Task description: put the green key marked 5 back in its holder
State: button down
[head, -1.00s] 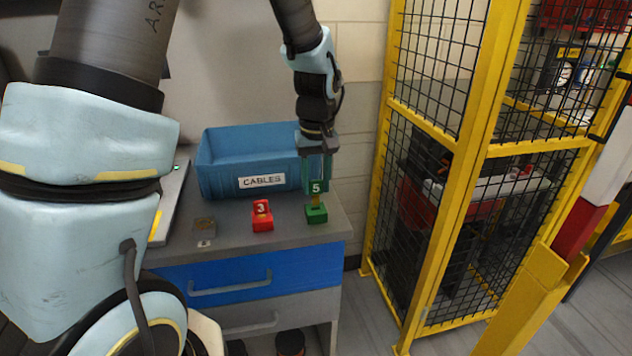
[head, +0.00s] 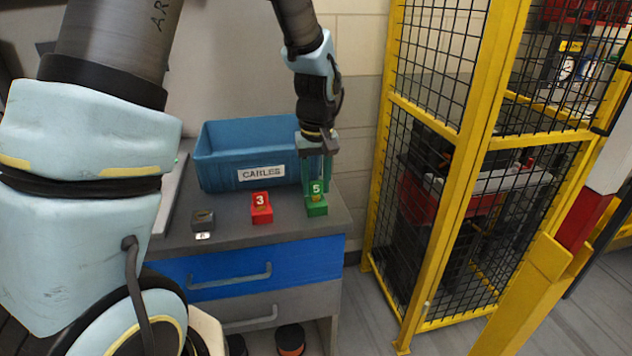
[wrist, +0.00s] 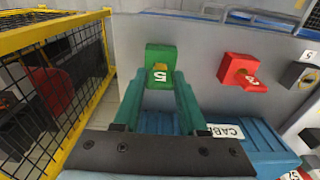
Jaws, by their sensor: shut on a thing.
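The green key marked 5 (head: 316,188) is between the fingers of my gripper (head: 317,182), which is shut on it. The key is upright at the green holder block (head: 317,209) on the right part of the worktop. Its tag sits right down at the block, with a bit of yellow showing; I cannot tell whether it is fully seated. In the wrist view the green block (wrist: 160,52) lies between and just beyond my fingertips, with the key's 5 label (wrist: 160,77) in front of it.
A red key marked 3 (head: 261,202) stands in its red block to the left. A grey block (head: 203,218) is further left. The blue CABLES bin (head: 222,172) stands close behind. A yellow mesh fence (head: 455,185) is on the right.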

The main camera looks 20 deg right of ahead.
aim_at(316, 197)
jog(key=shift+f+b, duration=0.3)
jog(key=shift+f, duration=0.25)
jog(key=shift+c, duration=1.8)
grip_release()
jog(key=shift+r, duration=0.1)
notch_tip(316, 197, up, 11)
jog(key=b, duration=0.2)
jog(key=shift+s, duration=0.35)
